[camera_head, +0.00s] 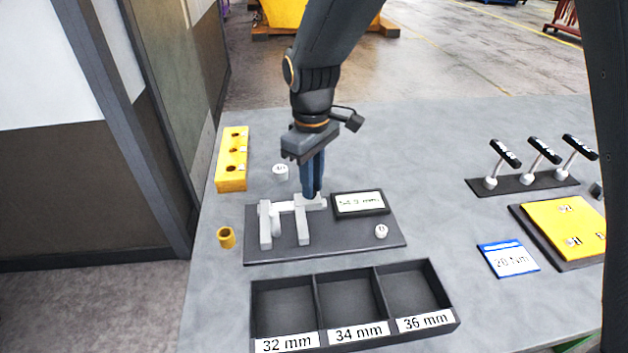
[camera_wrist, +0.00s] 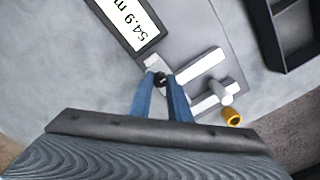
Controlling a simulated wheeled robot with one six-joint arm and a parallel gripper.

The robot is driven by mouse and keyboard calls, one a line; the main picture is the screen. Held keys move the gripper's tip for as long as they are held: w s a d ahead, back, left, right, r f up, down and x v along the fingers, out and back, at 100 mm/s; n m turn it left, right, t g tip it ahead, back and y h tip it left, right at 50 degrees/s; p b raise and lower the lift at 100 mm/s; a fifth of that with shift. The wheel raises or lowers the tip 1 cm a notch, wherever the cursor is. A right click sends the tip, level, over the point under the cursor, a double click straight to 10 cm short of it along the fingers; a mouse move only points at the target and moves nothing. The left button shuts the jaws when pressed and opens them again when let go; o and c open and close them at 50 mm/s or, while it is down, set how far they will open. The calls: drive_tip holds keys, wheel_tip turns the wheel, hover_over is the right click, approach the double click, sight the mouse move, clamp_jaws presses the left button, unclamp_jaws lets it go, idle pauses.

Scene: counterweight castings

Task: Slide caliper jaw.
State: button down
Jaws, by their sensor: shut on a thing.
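The caliper (camera_head: 283,206) is light grey and lies on a dark base plate (camera_head: 350,242). Its fixed jaw (camera_head: 265,226) is at the left and its sliding jaw (camera_head: 303,224) is to the right, with a gap between them. A pale cylindrical piece (camera_head: 276,222) sits in this gap. The display (camera_head: 360,202) right of the jaws reads about 54.9 mm in the wrist view (camera_wrist: 133,22). My gripper (camera_head: 312,192) points down at the sliding jaw's back end, its blue fingers shut on it. The wrist view also shows the fingers (camera_wrist: 160,95) at the jaw; the exact contact is partly hidden.
A black tray (camera_head: 455,308) in front has compartments labelled 32, 34 and 36 mm. A yellow block with holes (camera_head: 232,158) and a yellow ring (camera_head: 226,237) are left. A small white cylinder (camera_head: 280,172) stands behind the plate. Levers (camera_head: 528,178) and a yellow plate (camera_head: 567,228) are right.

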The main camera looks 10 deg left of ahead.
drive_tip(key=c, duration=1.7)
unclamp_jaws()
drive_tip(key=shift+d, duration=0.1)
drive_tip(key=shift+o, duration=0.2)
drive_tip(key=shift+r+b, duration=0.95)
drive_tip(key=shift+r, duration=3)
drive_tip(key=s+d+f+m, duration=0.3)
drive_tip(key=d+m, duration=0.1)
drive_tip(key=d, duration=0.6)
drive_tip(key=s+d+f+m, duration=0.2)
drive_tip(key=d+m, duration=0.2)
drive_tip(key=d, duration=0.6)
drive_tip(key=s+d+f+m+t, duration=0.1)
drive_tip(key=s+d+f+m, duration=0.2)
drive_tip(key=d, duration=0.7)
drive_tip(key=shift+s+d+f+m, duration=0.1)
drive_tip(key=shift+s+f+m, duration=0.25)
drive_tip(key=shift+m, duration=0.55)
